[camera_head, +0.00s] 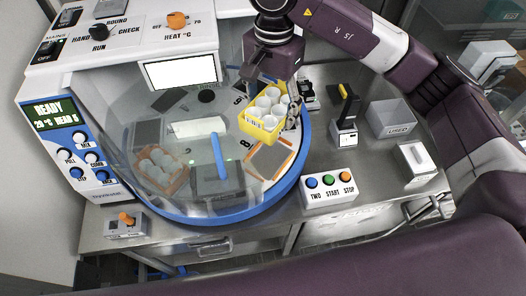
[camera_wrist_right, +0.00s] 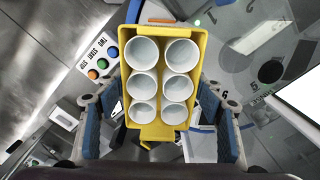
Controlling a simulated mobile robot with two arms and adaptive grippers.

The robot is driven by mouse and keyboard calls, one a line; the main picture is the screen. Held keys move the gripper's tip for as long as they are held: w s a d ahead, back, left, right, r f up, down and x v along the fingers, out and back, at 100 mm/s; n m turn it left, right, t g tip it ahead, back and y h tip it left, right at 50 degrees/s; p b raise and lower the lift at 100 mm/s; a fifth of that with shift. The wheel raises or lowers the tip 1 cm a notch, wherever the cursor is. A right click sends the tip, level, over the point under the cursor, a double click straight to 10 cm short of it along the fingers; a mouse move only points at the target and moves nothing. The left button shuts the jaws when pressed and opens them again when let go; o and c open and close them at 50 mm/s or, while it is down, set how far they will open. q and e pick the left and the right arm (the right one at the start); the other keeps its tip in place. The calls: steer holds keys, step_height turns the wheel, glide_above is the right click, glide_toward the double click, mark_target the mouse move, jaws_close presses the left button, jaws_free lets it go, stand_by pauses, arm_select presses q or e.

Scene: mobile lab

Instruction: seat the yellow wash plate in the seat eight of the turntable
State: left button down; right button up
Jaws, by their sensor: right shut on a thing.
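The yellow wash plate (camera_head: 248,124), a yellow block with several white round wells, is held over the right part of the turntable (camera_head: 301,165), which has a blue rim. My right gripper (camera_head: 272,92) is shut on it from above. In the right wrist view the yellow plate (camera_wrist_right: 161,92) fills the middle, with the fingers of my right gripper (camera_wrist_right: 160,128) on either side. A number 8 shows on the deck beside an orange-edged seat (camera_head: 268,160), which looks empty and lies just below the plate in the picture. My left gripper is not in view.
A button box (camera_head: 328,190) stands right of the rim. A used bin (camera_head: 390,118) and a yellow-handled tool (camera_head: 345,115) stand farther right.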

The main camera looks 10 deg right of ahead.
steer(key=f, duration=0.2)
steer(key=f+p, duration=0.1)
steer(key=f, duration=0.1)
steer(key=shift+s+d+f, duration=0.1)
steer(key=shift+d+f, duration=0.1)
steer(key=shift+f, duration=0.15)
steer(key=p, duration=0.2)
glide_above(269, 158)
step_height(269, 158, down, 7)
steer(key=shift+f, duration=0.2)
step_height(269, 158, down, 4)
steer(key=shift+r+p, duration=0.1)
steer(key=shift+p, duration=0.75)
steer(key=shift+f, duration=0.3)
steer(key=shift+f+b, duration=0.2)
steer(key=shift+b, duration=0.15)
steer(key=o, duration=1.2)
steer(key=shift+r, duration=0.1)
steer(key=shift+r, duration=0.1)
